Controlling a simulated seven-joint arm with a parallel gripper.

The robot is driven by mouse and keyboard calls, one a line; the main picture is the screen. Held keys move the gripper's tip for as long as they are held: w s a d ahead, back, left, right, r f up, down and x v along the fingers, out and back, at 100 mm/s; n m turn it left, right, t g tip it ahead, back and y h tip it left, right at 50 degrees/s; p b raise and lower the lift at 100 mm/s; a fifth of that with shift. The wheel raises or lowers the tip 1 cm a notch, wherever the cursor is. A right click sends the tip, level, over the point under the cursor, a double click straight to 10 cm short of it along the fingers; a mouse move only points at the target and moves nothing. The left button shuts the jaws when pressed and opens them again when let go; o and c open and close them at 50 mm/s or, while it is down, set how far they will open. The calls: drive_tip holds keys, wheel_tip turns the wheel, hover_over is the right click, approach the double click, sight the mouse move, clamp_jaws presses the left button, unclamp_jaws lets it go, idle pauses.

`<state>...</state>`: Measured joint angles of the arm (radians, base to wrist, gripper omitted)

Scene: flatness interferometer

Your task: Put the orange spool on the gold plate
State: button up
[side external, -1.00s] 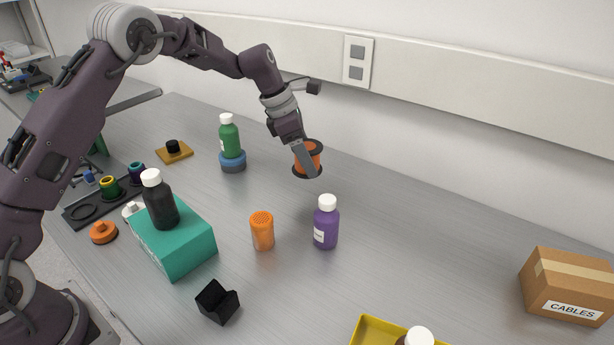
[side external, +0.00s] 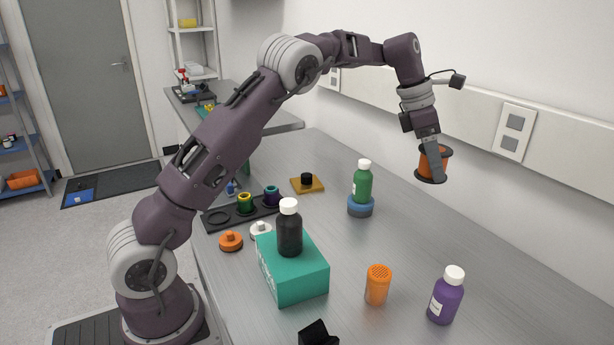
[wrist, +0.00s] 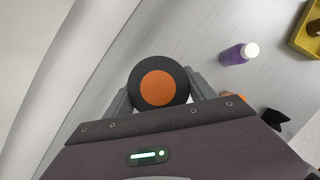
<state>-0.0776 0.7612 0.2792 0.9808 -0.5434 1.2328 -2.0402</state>
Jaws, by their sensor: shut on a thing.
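The orange spool (side external: 427,167), with dark round flanges, is held in the air between the fingers of my gripper (side external: 436,168). In the wrist view the spool (wrist: 158,89) shows end-on, an orange disc within a dark ring, between the two fingers. A small square gold-brown plate (side external: 316,187) lies flat on the bench, left of the green bottle, with a short black cylinder (side external: 306,179) on it. My gripper is to the right of this plate and well above the bench, apart from it.
A green bottle (side external: 363,184) stands on a blue round base (side external: 361,207) between plate and gripper. A black tray (side external: 218,217) holds coloured rings. A black bottle (side external: 289,232) stands on a teal box (side external: 297,278). An orange shaker (side external: 377,284) and purple bottle (side external: 445,296) stand in front.

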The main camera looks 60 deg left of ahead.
drive_tip(key=s+a+n+t+y, duration=0.15)
drive_tip(key=a+n, duration=0.45)
drive_tip(key=a, duration=1.4)
drive_tip(key=n+y, duration=0.3)
drive_tip(key=n, duration=0.4)
hover_over(307, 175)
drive_tip(key=shift+g, duration=0.45)
wheel_tip(307, 175, down, 14)
drive_tip(key=shift+f, duration=0.2)
drive_tip(key=shift+a+f, duration=0.1)
drive_tip(key=shift+f, duration=0.2)
drive_tip(key=o, duration=1.6)
drive_tip(key=shift+f, duration=0.15)
